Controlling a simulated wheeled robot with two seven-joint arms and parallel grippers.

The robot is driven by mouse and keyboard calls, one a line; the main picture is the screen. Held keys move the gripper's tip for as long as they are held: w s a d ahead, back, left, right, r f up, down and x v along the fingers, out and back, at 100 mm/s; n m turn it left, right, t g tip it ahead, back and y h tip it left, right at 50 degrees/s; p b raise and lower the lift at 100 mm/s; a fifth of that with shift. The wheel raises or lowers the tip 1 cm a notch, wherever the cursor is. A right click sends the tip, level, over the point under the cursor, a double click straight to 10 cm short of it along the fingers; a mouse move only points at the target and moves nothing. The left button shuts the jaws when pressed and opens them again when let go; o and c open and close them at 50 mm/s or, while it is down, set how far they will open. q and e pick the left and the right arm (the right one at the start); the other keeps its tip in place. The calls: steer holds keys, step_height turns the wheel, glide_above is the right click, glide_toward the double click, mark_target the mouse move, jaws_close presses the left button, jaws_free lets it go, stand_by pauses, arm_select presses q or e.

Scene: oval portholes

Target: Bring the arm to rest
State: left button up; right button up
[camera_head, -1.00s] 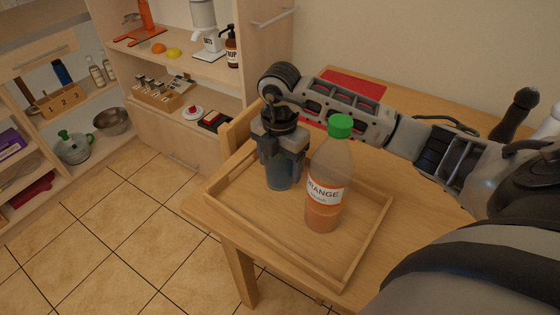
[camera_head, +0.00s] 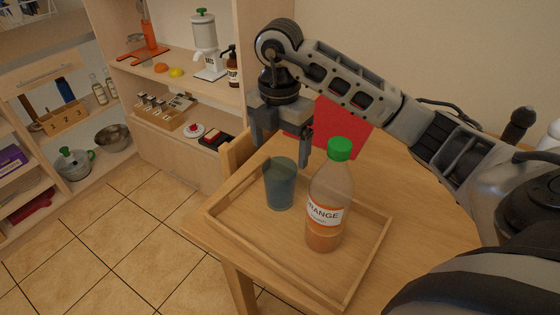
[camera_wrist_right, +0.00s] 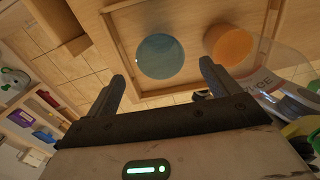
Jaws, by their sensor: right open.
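My right gripper (camera_head: 278,136) is open and empty, raised above the far side of the wooden tray (camera_head: 349,290). A blue-grey translucent cup (camera_head: 280,184) stands upright in the tray, below the fingers and apart from them. In the right wrist view the cup (camera_wrist_right: 160,56) shows beyond the gap between the two open fingers (camera_wrist_right: 162,84). An orange drink bottle (camera_head: 328,205) with a green cap stands upright in the tray, right of the cup; it also shows in the right wrist view (camera_wrist_right: 262,66). My left gripper is not in view.
The tray sits on a wooden table (camera_head: 420,205). A red mat (camera_head: 338,127) lies behind my right gripper. A shelf unit at the back left holds a dispenser (camera_head: 204,42), a dark pump bottle (camera_head: 231,68) and a numbered box (camera_head: 63,118). Tiled floor lies left of the table.

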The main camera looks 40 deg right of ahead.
mark_target(280, 170)
steer(key=shift+r, duration=0.75)
step_height(280, 170, down, 12)
steer(key=shift+f+b, duration=0.1)
steer(key=shift+b, duration=0.2)
step_height(280, 170, up, 3)
steer(key=shift+f, duration=0.1)
steer(key=shift+r, duration=0.5)
